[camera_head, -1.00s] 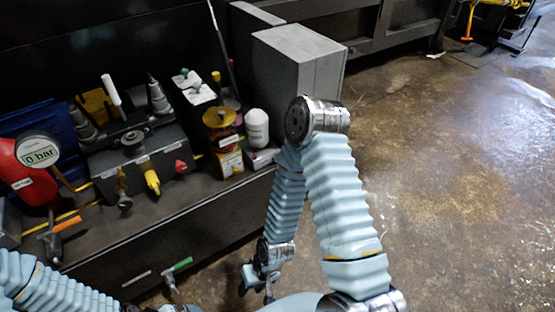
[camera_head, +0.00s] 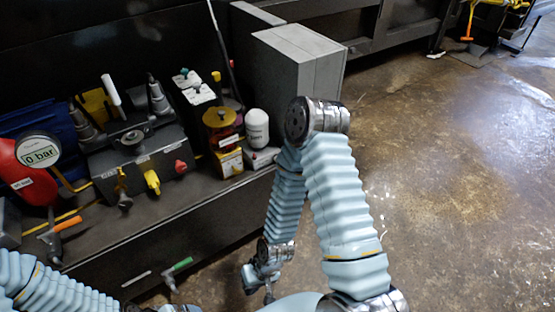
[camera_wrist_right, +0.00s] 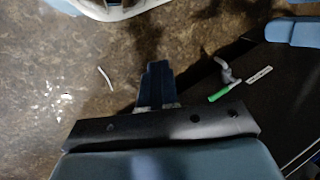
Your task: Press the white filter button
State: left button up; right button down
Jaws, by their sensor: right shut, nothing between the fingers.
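A white rounded filter canister (camera_head: 257,127) stands upright on a small grey block on the dark bench, left of the tall grey box. I cannot make out a separate button on it at this size. My right gripper (camera_head: 269,296) hangs low in front of the bench, below and well apart from the canister. In the right wrist view my right gripper (camera_wrist_right: 157,84) points out over the floor with its fingers together and nothing between them. My left arm shows at the lower left, but its gripper is out of view.
A tall grey box (camera_head: 297,68) stands behind my right arm. A green-handled valve (camera_head: 178,267) sticks out of the bench front. Floor is open at right.

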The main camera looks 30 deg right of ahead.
dwell(0.6)
jog(key=w+d+r+m+t+y, duration=0.2)
jog(key=w+d+r+m+t, duration=0.35)
jog(key=w+d+m, duration=0.65)
jog(key=w+d+r+m+t+h, duration=0.1)
jog(key=w+d+r+m, duration=0.1)
jog(key=d+r+m, duration=0.2)
jog(key=w+d+r+m+t+h, duration=0.1)
jog(key=d+r+m, duration=0.3)
jog(key=d+m, duration=0.6)
jog(key=shift+w+d+h+b, duration=0.3)
jog(key=shift+w+d, duration=0.1)
jog(key=shift+d, duration=0.15)
jog(key=shift+t, duration=0.35)
jog(key=w+b, duration=0.3)
jog(key=w, duration=0.5)
jog(key=shift+w+a+b, duration=0.35)
jog(key=shift+w, duration=0.05)
